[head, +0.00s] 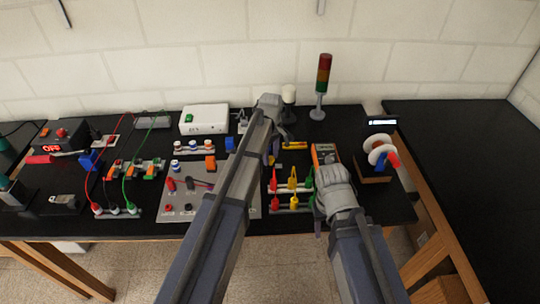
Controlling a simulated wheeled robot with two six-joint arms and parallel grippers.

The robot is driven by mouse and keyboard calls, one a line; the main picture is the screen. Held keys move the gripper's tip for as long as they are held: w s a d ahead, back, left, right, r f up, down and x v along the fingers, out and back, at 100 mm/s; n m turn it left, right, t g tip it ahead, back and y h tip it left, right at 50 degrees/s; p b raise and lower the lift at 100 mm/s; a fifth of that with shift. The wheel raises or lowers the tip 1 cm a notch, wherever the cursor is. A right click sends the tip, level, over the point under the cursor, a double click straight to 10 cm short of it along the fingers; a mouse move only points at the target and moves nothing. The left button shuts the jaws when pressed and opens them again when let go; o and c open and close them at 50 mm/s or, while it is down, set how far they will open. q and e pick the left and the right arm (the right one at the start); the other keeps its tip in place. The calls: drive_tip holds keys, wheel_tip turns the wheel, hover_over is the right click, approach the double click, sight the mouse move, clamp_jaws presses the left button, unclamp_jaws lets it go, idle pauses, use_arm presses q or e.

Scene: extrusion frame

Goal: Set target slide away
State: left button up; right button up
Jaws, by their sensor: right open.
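I cannot pick out a thing that is clearly the target slide in the head view. My left arm reaches across the middle of the bench, and its gripper (269,158) hangs behind the forearm, mostly hidden, so its jaws are unclear. My right gripper (319,214) is low beside the right ends of the rows of coloured clips. It looks open, and no held thing shows in it. Red, yellow and green clips (292,181) stand on rails between the two arms. An orange-edged meter (322,152) lies just beyond my right wrist.
The black bench (160,230) is crowded. A grey panel (175,212), a white box (204,118), a wired red display unit (60,140) and a signal tower (322,85) stand on it. A white ring stand (379,150) is at right. The right-hand table (470,180) is clear.

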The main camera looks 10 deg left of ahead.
sight(271, 158)
use_arm(q)
drive_tip(key=shift+o, duration=0.8)
wheel_tip(271, 158, up, 8)
drive_tip(key=p, duration=0.8)
drive_tip(key=shift+f, duration=0.1)
drive_tip(key=shift+s, duration=0.1)
drive_tip(key=s+d+f+m+b, duration=0.1)
drive_tip(key=s+d+m, duration=0.2)
drive_tip(key=s+m, duration=0.2)
drive_tip(key=s+d+f+m+b, duration=0.1)
drive_tip(key=s+m, duration=0.4)
drive_tip(key=s, duration=0.7)
drive_tip(key=s+d+f+m+y+b, duration=0.1)
drive_tip(key=s+d+f+m+b, duration=0.1)
drive_tip(key=s+d+m, duration=0.3)
drive_tip(key=s+m, duration=0.1)
drive_tip(key=s, duration=0.2)
drive_tip(key=shift+s+d, duration=0.15)
drive_tip(key=shift+d, duration=0.2)
drive_tip(key=shift+a+f, duration=0.1)
